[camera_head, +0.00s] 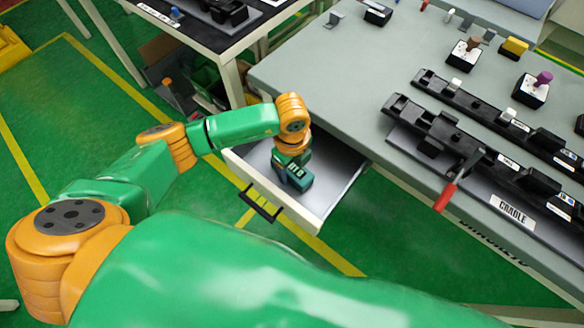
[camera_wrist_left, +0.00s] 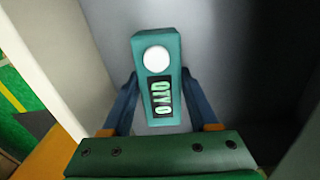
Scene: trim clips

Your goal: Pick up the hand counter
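The hand counter (camera_wrist_left: 158,50) is a teal block with a round white button and a lit digit display. It lies inside the open drawer, and it also shows in the head view (camera_head: 301,182), below the end of my left arm. My left gripper (camera_wrist_left: 159,74) is over the drawer, with one blue finger on each side of the counter. The fingers look open, with a narrow gap beside the counter; contact at the tips is hard to judge. My right gripper is not in view.
The drawer (camera_head: 334,189) has pale walls close around the gripper and a black handle (camera_head: 260,203). The grey workbench (camera_head: 330,85) is beside it, with black cradle rails (camera_head: 470,145) and a red-handled clamp (camera_head: 446,196). Another table (camera_head: 195,35) stands behind.

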